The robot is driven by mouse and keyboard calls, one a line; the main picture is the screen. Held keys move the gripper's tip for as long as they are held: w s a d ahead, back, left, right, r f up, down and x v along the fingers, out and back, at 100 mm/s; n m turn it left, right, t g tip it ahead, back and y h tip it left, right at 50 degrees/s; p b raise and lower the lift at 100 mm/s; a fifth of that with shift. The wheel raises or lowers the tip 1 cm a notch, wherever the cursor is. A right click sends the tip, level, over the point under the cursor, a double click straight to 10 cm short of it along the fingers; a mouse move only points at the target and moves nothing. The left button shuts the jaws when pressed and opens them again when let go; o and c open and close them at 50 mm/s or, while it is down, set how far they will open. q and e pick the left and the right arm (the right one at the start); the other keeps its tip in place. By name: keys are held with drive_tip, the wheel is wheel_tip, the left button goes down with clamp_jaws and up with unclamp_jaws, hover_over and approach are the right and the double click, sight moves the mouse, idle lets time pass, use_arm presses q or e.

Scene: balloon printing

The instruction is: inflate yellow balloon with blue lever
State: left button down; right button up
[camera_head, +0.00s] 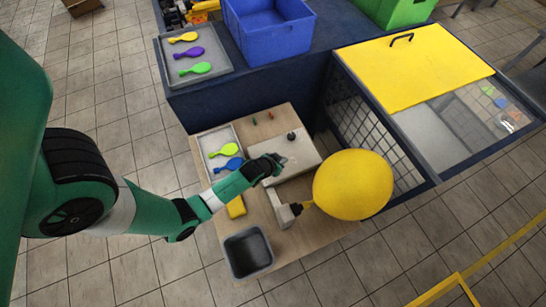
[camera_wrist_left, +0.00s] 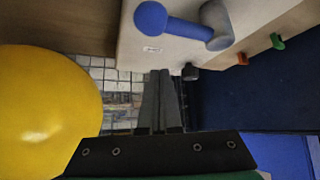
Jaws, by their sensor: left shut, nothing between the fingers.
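The yellow balloon (camera_head: 352,185) is large and round, inflated, with its neck at the nozzle of the grey pump machine (camera_head: 284,212). Its side also fills the left of the left wrist view (camera_wrist_left: 45,112). The blue lever (camera_wrist_left: 185,26), with a round blue ball end, shows on the machine's pale face in the left wrist view; in the head view I cannot make it out near my gripper. My left gripper (camera_head: 281,160) is over the machine's pale top. Its fingers (camera_wrist_left: 160,74) are shut and empty, apart from the lever. My right gripper is not in view.
A small tray (camera_head: 211,138) holds a flat green balloon (camera_head: 223,150) and a blue one (camera_head: 228,165). A yellow block (camera_head: 236,207) and an empty grey bin (camera_head: 248,252) are on the wooden table. A blue crate (camera_head: 268,32) and yellow-lidded case (camera_head: 412,68) stand behind.

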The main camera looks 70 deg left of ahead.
use_arm(q)
drive_tip(key=s+d+r+p, duration=0.1)
drive_tip(key=s+r, duration=0.5)
drive_tip(key=shift+s, duration=0.25)
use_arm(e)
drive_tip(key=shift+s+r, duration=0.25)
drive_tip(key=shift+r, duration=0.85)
